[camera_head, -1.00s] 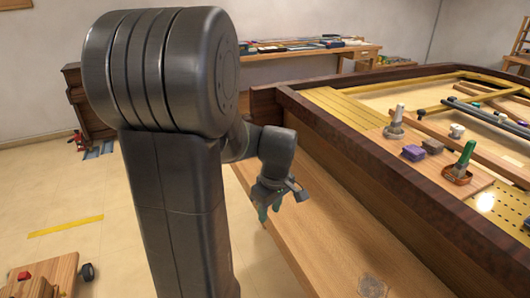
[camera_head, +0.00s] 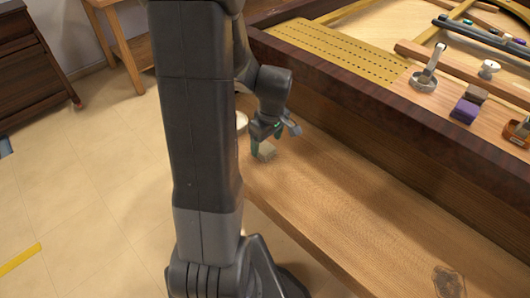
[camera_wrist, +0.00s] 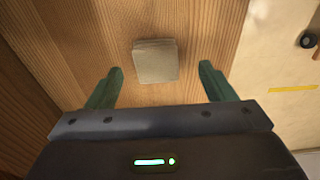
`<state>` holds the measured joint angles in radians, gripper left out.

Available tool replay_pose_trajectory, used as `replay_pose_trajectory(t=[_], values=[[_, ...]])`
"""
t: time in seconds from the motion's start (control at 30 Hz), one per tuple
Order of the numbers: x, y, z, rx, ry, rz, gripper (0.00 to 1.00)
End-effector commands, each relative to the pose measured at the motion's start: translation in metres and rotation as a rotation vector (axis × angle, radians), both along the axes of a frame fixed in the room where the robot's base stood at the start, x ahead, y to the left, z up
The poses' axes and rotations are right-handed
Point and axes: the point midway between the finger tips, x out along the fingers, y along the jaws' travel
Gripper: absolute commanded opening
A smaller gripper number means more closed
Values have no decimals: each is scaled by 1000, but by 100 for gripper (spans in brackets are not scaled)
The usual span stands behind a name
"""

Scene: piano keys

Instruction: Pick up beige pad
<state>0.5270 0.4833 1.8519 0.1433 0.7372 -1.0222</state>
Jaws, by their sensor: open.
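The beige pad (camera_wrist: 156,62) is a small greyish-beige block lying on the wooden ledge (camera_wrist: 190,22). In the wrist view it sits just ahead of and between the two green fingers of my gripper (camera_wrist: 160,84), which are spread apart and empty. In the head view my gripper (camera_head: 268,142) hangs low over the left end of the ledge, with the beige pad (camera_head: 266,151) close beside its fingertips. The arm hides part of that area. I cannot tell the exact height of the fingertips above the ledge.
The dark wooden case wall (camera_head: 350,100) rises along the ledge's right side. Beyond it stand a purple block (camera_head: 465,110), a brown block (camera_head: 476,94) and a metal-handled tool (camera_head: 428,72). A round pale object (camera_head: 241,121) shows behind the arm. The front of the ledge is clear.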

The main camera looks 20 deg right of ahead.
Motion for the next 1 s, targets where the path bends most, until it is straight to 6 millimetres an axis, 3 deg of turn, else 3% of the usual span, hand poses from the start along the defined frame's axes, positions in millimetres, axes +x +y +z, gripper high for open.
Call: replay_pose_trajectory(t=[0.3,0.6,0.83,1.0], values=[[7,1,-42,1,3,0,76],[8,1,-45,0,1,0,76],[8,1,-45,1,1,0,31],[8,1,-44,0,1,0,28]])
